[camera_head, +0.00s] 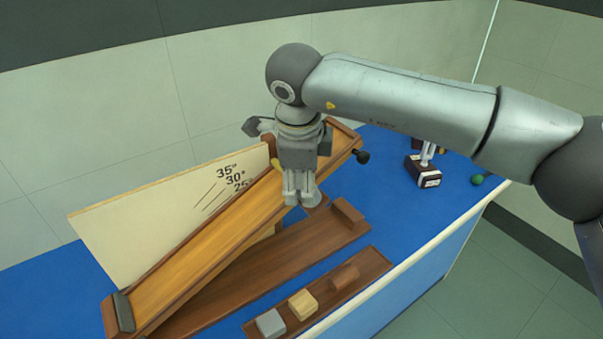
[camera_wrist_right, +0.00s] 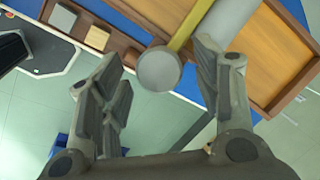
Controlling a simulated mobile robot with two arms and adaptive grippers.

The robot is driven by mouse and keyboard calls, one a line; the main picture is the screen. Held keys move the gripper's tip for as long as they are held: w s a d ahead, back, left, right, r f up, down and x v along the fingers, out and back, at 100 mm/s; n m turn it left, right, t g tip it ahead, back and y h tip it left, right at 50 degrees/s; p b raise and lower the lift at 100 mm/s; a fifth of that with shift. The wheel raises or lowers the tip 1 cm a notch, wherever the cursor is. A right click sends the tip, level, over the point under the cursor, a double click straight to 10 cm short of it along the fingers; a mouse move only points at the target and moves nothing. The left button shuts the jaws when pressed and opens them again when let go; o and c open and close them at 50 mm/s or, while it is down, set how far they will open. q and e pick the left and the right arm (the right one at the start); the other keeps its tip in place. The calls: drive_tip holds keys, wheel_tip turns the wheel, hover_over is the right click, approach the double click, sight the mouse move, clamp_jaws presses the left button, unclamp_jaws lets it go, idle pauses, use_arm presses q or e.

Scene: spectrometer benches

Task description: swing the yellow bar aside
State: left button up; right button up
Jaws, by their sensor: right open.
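The tilted wooden ramp (camera_head: 215,240) rises to the right beside a cream board marked 35°, 30° and 25°. My right gripper (camera_head: 300,196) is over the ramp's upper end, pointing down, and hides part of it. In the right wrist view its fingers (camera_wrist_right: 157,58) are spread apart. A grey round-faced piece (camera_wrist_right: 159,70) shows between the fingers, with a pale cylinder (camera_wrist_right: 222,22) behind it to the upper right. The yellow bar (camera_wrist_right: 186,25) runs up from beside the round face. I cannot tell whether a finger touches it. In the head view the bar is mostly hidden.
A wooden tray (camera_head: 374,264) at the bench's front holds a grey block (camera_head: 270,323), a pale block (camera_head: 303,304) and a brown block (camera_head: 344,276). A small dark-based device (camera_head: 423,171) and a green ball (camera_head: 477,180) are at the right. Bare blue bench lies between.

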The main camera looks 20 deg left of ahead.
drive_tip(key=shift+w+f, duration=0.1)
drive_tip(key=shift+f, duration=0.3)
drive_tip(key=shift+c, duration=0.3)
clamp_jaws()
